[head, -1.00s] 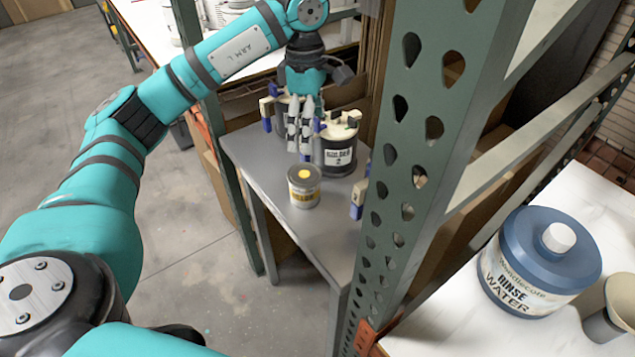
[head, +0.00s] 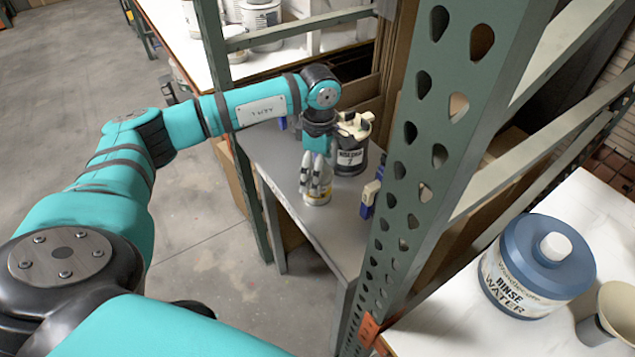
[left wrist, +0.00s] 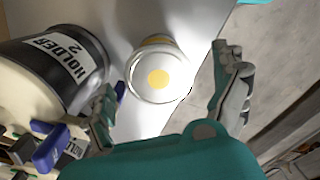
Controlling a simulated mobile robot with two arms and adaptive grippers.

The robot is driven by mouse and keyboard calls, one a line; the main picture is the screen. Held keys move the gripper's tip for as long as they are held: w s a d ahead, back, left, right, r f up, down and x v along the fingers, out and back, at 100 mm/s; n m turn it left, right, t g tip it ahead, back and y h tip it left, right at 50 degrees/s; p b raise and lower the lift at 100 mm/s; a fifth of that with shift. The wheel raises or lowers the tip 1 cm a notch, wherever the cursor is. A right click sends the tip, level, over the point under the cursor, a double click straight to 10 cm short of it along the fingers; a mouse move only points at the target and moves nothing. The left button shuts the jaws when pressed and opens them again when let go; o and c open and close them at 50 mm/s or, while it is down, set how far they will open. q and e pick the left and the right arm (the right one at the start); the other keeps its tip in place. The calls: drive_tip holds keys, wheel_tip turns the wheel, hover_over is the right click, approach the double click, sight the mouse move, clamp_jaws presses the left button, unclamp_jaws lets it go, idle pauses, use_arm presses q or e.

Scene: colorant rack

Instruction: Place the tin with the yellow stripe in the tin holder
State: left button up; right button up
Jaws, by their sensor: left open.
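The tin with the yellow stripe (left wrist: 158,75) stands upright on the grey table, with a yellow dot on its lid. In the head view the tin (head: 317,199) is mostly hidden behind my left gripper (head: 316,180). In the left wrist view my open left gripper (left wrist: 172,95) has a finger to either side of the tin, a little short of it, with nothing held. A dark tin holder (head: 350,158) labelled "HOLDER 2" stands just behind and right of the tin; it also shows in the left wrist view (left wrist: 48,75). My right gripper is not in view.
A green perforated rack post (head: 425,150) rises right of the grey table (head: 325,232). A blue and cream clamp (head: 369,198) sits at the table's right edge. A rinse water jar (head: 537,265) stands on the white counter at right. The table's front part is clear.

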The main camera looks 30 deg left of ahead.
use_arm(q)
drive_tip(key=shift+w+a+f+p, duration=0.15)
drive_tip(key=shift+f+p, duration=0.5)
drive_tip(key=shift+f, duration=1.3)
drive_tip(key=c, duration=1.4)
drive_tip(key=shift+c, duration=0.6)
drive_tip(key=shift+r, duration=0.15)
